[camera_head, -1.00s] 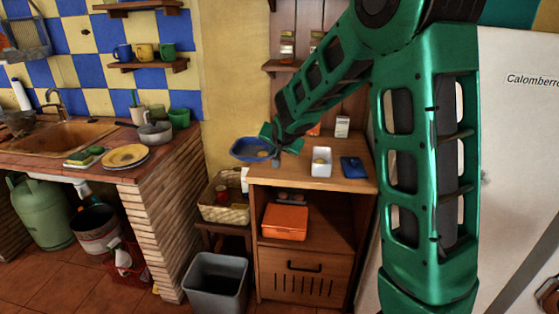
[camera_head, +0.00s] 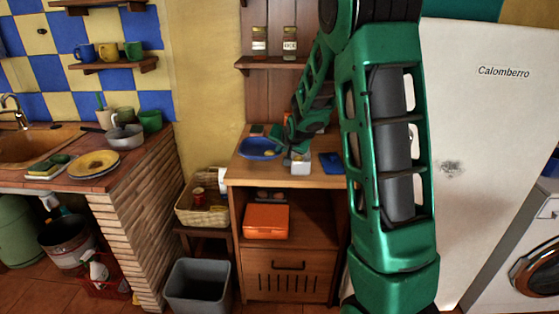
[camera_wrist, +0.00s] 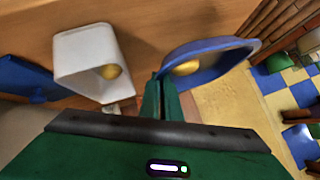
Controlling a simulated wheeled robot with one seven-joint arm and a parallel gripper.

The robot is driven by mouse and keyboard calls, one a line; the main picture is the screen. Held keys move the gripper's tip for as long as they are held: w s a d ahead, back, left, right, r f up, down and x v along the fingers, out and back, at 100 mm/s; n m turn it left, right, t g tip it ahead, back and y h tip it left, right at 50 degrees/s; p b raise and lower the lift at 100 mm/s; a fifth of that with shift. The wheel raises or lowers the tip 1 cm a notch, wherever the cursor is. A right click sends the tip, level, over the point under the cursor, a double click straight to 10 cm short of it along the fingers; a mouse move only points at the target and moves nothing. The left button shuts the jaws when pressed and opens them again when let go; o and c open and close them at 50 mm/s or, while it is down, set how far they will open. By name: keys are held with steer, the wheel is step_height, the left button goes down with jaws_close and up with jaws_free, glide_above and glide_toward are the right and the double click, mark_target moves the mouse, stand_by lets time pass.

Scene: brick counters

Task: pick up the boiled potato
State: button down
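The other yellow piece (camera_wrist: 186,67) lies in the blue bowl (camera_wrist: 225,58). In the head view the bowl (camera_head: 255,146) and the white container (camera_head: 300,168) stand on the wooden cabinet top. My gripper (camera_wrist: 160,80) is between bowl and container, its green fingers together with nothing seen between them. In the head view my gripper (camera_head: 288,154) partly hides the container.
A dark blue item (camera_head: 330,162) lies right of the container. Spice jars (camera_head: 275,43) stand on a shelf above. An orange box (camera_head: 266,221) sits on the shelf below the cabinet top. A white fridge (camera_head: 480,150) stands to the right.

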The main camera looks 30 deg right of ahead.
mark_target(281, 167)
steer(key=shift+d, duration=0.2)
steer(key=shift+f, duration=2.05)
steer(key=c, duration=2.3)
jaws_free()
